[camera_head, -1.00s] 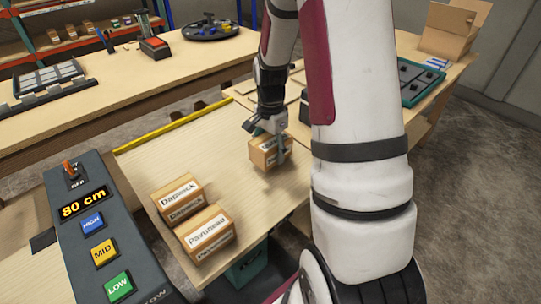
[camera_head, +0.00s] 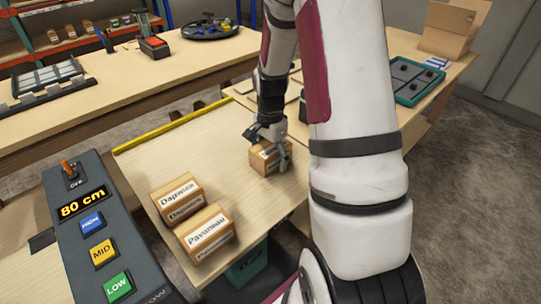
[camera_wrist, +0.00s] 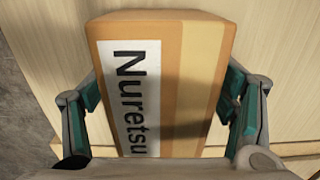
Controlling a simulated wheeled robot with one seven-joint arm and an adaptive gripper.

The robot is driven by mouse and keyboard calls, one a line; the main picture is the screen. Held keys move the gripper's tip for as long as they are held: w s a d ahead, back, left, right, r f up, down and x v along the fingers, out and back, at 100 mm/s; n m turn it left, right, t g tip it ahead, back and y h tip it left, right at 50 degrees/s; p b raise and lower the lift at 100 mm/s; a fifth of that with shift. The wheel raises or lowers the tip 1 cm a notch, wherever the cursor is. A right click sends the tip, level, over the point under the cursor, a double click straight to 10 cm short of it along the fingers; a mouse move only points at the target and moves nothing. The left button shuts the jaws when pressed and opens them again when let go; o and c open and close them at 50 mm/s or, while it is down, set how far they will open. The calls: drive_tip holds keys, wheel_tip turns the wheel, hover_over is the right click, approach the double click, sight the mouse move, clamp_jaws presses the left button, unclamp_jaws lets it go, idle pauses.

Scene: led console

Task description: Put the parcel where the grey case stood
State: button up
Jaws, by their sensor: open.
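A brown cardboard parcel labelled "Nuretsu" (camera_head: 264,159) rests on the light wooden table, near its right edge. My gripper (camera_head: 273,150) is over it, pointing down. In the wrist view the parcel (camera_wrist: 190,85) fills the space between the fingers of my open gripper (camera_wrist: 162,100), with one finger on each side and narrow gaps. Two more cardboard parcels, "Dapwick" (camera_head: 177,197) and "Payumeau" (camera_head: 206,234), stand side by side at the table's front left. I cannot make out a grey case.
A grey console (camera_head: 92,225) with an "80 cm" display and HIGH, MID and LOW buttons stands at the left. The table (camera_head: 205,150) is bare between the parcels and its yellow back edge. A teal bin (camera_head: 246,268) is below the front edge. Other workbenches stand behind.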

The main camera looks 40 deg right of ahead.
sight(270, 146)
wheel_tip(270, 146, up, 12)
drive_tip(key=shift+r+p, duration=0.1)
drive_tip(key=shift+p, duration=0.4)
drive_tip(key=s+a+r+n, duration=0.4)
drive_tip(key=a+r, duration=0.3)
drive_tip(key=s+a+r+n+t, duration=0.1)
drive_tip(key=s+a+r+n, duration=0.2)
drive_tip(key=s+a+n, duration=0.3)
drive_tip(key=s+a+r+n+t, duration=0.1)
drive_tip(key=s+a+r+n, duration=0.2)
drive_tip(key=s, duration=0.9)
drive_tip(key=a+n, duration=0.3)
drive_tip(key=n, duration=0.1)
drive_tip(key=shift+s+a+n+t, duration=0.25)
drive_tip(key=shift+a+n+t, duration=0.05)
drive_tip(key=shift+t, duration=0.1)
wheel_tip(270, 146, up, 6)
drive_tip(key=t+p, duration=0.1)
drive_tip(key=p, duration=0.4)
drive_tip(key=shift+r, duration=0.2)
drive_tip(key=shift+w, duration=0.1)
